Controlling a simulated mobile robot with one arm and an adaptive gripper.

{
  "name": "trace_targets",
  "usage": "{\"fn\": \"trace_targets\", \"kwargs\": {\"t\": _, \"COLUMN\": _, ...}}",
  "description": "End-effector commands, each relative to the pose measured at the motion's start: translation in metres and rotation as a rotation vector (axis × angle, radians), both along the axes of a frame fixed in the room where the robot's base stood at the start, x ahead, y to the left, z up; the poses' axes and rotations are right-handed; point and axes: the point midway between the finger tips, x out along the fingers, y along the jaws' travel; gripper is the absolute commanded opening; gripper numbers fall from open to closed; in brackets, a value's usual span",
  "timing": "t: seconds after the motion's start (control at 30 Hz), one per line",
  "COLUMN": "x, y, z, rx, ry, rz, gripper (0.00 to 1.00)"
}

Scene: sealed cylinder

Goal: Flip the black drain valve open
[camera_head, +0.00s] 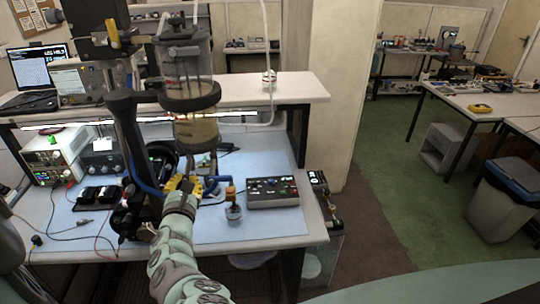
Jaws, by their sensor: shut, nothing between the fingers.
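The sealed cylinder (188,65) is upright and clear, held on a black stand above the workbench. A black collar (190,98) rings its lower half, and a yellowish lower section shows below. My arm rises from the bottom edge, and my gripper (192,181), yellow and dark, is just below the cylinder. It looks shut, with nothing visible held. Thin dark parts hang between the cylinder's underside and my gripper. I cannot tell which of them is the black drain valve, nor whether my gripper touches it.
A small jar (233,212) stands on the blue mat (262,222) right of my gripper. A control box (272,192) with coloured buttons is beyond it. A black stand post (127,140) and a curved blue piece (143,182) are close on the left. White tubing (268,40) hangs at right.

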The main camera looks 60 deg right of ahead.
Motion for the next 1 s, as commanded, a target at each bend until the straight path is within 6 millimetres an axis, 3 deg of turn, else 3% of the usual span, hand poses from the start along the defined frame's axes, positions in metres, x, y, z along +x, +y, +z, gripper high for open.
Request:
{"fn": "trace_targets", "kwargs": {"t": 0.3, "x": -0.0043, "y": -0.0029, "z": -0.0012, "rx": -0.16, "ry": 0.188, "rz": 0.005, "gripper": 0.0}}
{"fn": "trace_targets", "kwargs": {"t": 0.63, "x": -0.005, "y": -0.0041, "z": -0.0008, "rx": -0.172, "ry": 0.201, "rz": 0.002, "gripper": 0.0}}
{"fn": "trace_targets", "kwargs": {"t": 1.0, "x": -0.0053, "y": -0.0044, "z": -0.0009, "rx": -0.171, "ry": 0.2, "rz": 0.001, "gripper": 0.38}}
